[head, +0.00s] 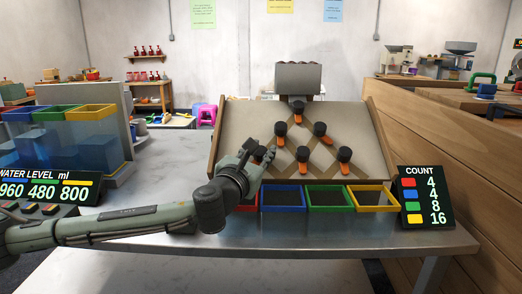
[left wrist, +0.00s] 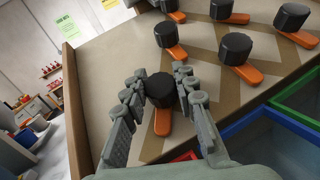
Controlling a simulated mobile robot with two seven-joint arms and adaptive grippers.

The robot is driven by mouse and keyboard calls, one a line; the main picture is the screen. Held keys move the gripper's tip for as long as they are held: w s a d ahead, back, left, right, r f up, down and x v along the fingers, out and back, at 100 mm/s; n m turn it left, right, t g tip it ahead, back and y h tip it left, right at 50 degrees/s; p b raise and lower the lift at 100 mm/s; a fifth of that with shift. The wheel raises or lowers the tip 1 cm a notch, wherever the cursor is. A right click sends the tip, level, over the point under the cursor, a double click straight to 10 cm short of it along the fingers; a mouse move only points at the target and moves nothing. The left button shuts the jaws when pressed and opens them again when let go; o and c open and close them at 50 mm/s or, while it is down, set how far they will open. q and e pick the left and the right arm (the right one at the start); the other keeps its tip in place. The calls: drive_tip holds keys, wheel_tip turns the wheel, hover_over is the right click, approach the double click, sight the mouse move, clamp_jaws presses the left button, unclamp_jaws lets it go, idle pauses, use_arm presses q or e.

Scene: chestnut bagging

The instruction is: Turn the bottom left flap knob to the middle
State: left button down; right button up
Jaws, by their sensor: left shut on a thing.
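The sloped board (head: 235,125) carries several black knobs with orange flaps. The bottom left knob (left wrist: 161,88) sits between the fingers of my left gripper (left wrist: 158,82) in the left wrist view. Its orange flap (left wrist: 163,122) points down toward the palm there, at a different angle from the other flaps, which slant to the lower right. In the head view my left gripper (head: 262,155) covers most of that knob and hides its flap. The left gripper is shut on the knob. My right gripper is in neither view.
Below the board stand open bins: blue (head: 283,209), green (head: 330,209) and yellow (head: 376,209), with a red one partly behind my arm. A count display (head: 425,197) stands at the right. Water tanks (head: 70,140) and a level display (head: 45,187) are at the left.

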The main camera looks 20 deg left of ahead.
use_arm(q)
drive_tip(key=shift+d+n+y, duration=0.1)
drive_tip(key=shift+n+y, duration=0.4)
drive_tip(key=shift+n, duration=0.1)
drive_tip(key=shift+n+y+p, duration=0.45)
drive_tip(key=shift+n+y, duration=0.65)
drive_tip(key=shift+n+y+p, duration=0.35)
drive_tip(key=shift+n+y, duration=0.55)
drive_tip(key=shift+y, duration=0.2)
drive_tip(key=shift+n+g+y+p, duration=0.3)
drive_tip(key=shift+n+g+y, duration=0.2)
drive_tip(key=shift+n+y, duration=0.3)
drive_tip(key=shift+n+g+y, duration=0.3)
drive_tip(key=shift+n+y, duration=0.4)
drive_tip(key=shift+n, duration=0.1)
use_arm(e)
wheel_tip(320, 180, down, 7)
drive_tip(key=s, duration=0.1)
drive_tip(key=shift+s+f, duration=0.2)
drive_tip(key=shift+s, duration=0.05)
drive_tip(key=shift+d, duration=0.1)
use_arm(q)
drive_tip(key=c, duration=1.2)
unclamp_jaws()
drive_tip(key=shift+a, duration=0.2)
